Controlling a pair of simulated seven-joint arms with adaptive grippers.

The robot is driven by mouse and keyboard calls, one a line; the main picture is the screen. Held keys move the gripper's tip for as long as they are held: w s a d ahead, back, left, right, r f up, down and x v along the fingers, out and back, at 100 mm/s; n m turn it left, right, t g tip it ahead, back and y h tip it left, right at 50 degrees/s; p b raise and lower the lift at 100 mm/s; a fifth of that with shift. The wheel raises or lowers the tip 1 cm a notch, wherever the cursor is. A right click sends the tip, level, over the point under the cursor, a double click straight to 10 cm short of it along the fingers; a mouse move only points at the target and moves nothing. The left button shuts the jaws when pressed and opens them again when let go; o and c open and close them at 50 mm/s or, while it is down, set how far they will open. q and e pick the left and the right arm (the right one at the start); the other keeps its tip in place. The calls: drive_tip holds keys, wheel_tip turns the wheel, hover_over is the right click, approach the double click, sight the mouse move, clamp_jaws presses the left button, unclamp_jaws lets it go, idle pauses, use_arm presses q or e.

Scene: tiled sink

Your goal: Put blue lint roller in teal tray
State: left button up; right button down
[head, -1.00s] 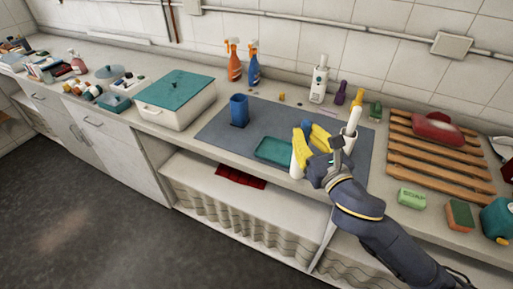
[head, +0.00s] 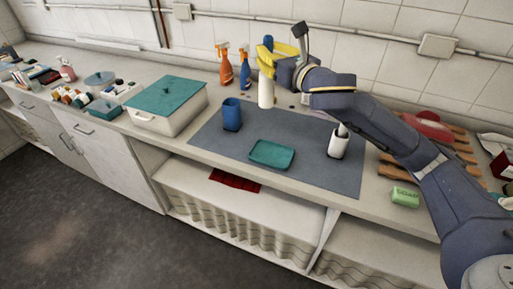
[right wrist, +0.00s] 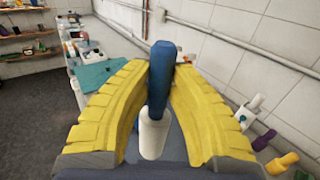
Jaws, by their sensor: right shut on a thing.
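The lint roller, with a blue handle and a white roll (head: 265,91), is upright in my right gripper (head: 272,48), raised above the grey mat. The yellow fingers are shut on its blue handle. The right wrist view shows the handle (right wrist: 160,75) between both fingers and the white roll (right wrist: 153,138) hanging below. The teal tray (head: 272,153) lies on the mat, empty, below the roller and apart from it. My left gripper is not in view.
A blue cup (head: 232,113) stands left of the tray, and a white holder (head: 339,144) with a tool in it stands to the right. Orange (head: 224,65) and blue (head: 245,69) spray bottles stand at the back. A teal-lidded box (head: 168,101) is at left.

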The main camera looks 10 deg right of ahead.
wheel_tip(320, 180, down, 20)
drive_tip(key=shift+r, duration=0.2)
idle(0.6)
drive_tip(key=shift+w, duration=0.1)
drive_tip(key=c, duration=1.3)
unclamp_jaws()
drive_tip(key=shift+f, duration=0.1)
drive_tip(key=shift+c, duration=0.2)
drive_tip(key=v, duration=1.2)
